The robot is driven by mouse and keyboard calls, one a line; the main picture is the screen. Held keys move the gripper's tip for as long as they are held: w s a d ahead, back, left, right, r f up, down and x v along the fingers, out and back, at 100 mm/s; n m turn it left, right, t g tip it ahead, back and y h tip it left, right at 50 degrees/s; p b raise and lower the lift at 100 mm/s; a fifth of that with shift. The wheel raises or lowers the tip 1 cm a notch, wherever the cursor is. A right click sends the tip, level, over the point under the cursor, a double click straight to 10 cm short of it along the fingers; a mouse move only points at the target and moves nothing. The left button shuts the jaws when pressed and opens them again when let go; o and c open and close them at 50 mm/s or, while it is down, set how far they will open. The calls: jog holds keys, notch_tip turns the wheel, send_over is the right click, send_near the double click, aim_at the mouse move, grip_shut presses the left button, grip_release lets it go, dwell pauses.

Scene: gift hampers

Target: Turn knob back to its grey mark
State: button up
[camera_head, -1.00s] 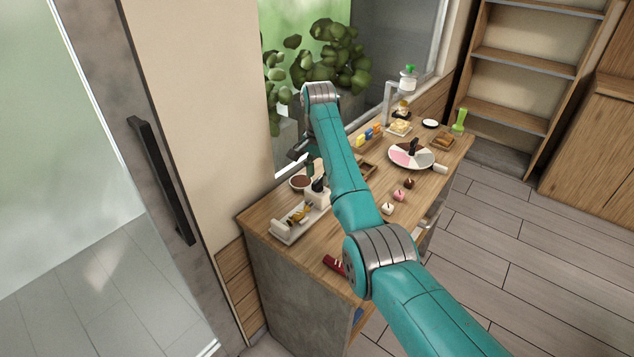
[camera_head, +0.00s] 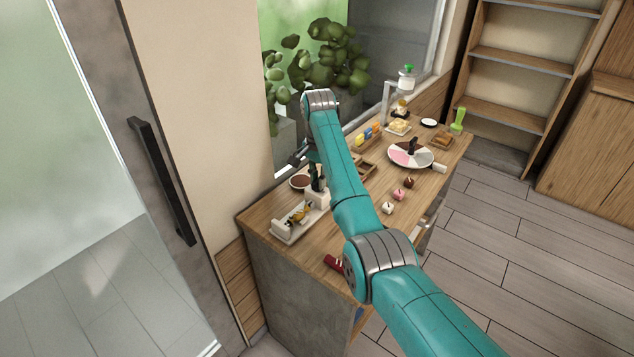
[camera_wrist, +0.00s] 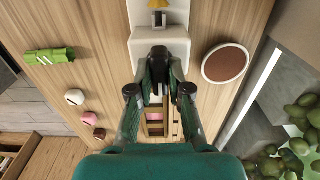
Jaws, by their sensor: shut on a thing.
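The knob (camera_wrist: 158,52) is a dark piece on top of a white block (camera_head: 317,199), at the end of a white tray-like stand (camera_head: 285,236) that bears a brass-coloured part (camera_head: 299,214). My gripper (camera_head: 318,184) is lowered onto the top of the block. In the wrist view my gripper (camera_wrist: 161,88) has its fingers close about the dark knob, shut on it. The fingers hide much of the knob, and I cannot make out the grey mark or which way the knob points.
A round brown-filled dish (camera_wrist: 226,63) is close beside the block. A wooden tray (camera_head: 367,169), small cakes (camera_head: 398,194) and a divided round plate (camera_head: 411,155) lie further along the counter. A red item (camera_head: 334,263) is by the front edge. The window wall is behind.

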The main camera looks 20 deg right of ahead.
jog(key=m, duration=0.4)
dwell(0.5)
jog(key=m, duration=0.4)
jog(key=shift+m, duration=2)
